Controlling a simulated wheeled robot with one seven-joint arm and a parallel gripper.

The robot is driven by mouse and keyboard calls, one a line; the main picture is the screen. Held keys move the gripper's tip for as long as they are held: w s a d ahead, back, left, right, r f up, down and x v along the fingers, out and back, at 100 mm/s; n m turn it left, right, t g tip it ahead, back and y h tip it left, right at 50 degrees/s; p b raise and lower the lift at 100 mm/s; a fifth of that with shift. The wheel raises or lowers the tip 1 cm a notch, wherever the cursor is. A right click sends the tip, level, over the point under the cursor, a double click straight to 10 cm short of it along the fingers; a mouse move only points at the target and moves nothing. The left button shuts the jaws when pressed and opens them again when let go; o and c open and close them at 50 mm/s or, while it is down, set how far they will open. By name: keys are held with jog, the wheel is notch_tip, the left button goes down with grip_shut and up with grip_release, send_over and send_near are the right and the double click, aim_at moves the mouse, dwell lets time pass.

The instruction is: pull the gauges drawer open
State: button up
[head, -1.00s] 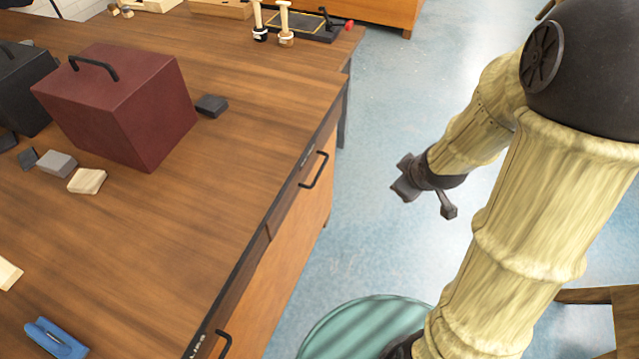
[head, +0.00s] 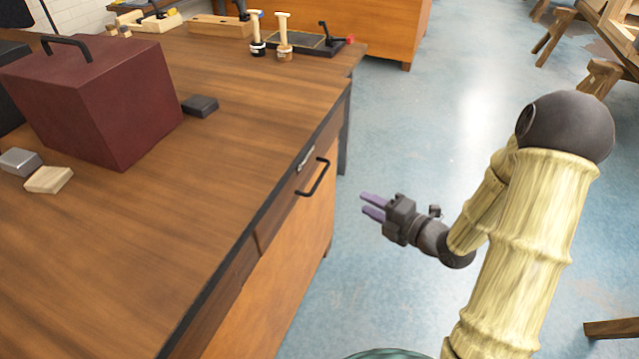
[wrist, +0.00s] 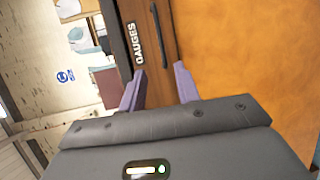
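The gauges drawer (head: 303,185) is in the bench front, under the tabletop edge, and looks closed. Its dark bar handle (head: 316,177) stands out from it. In the wrist view the drawer carries a "GAUGES" label (wrist: 135,43), and the dark handle (wrist: 157,34) lies ahead, near the line between my fingertips. My gripper (head: 367,207) is to the right of the handle in the head view, apart from it, with its two purple fingers pointing at the bench. In the wrist view my gripper (wrist: 160,72) is open, with nothing between its fingers.
The wooden bench (head: 210,170) fills the left. On it are a dark red box (head: 100,100), a dark block (head: 200,106) and small blocks. Wooden tools stand at the back. Blue floor (head: 400,130) is clear around my arm; wooden furniture (head: 610,30) stands far right.

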aim_at(319, 178)
jog(key=x, duration=1.7)
jog(key=shift+w+a+f, duration=0.1)
jog(key=shift+w, duration=0.1)
jog(key=shift+s, duration=0.1)
jog(key=shift+a, duration=0.1)
grip_shut()
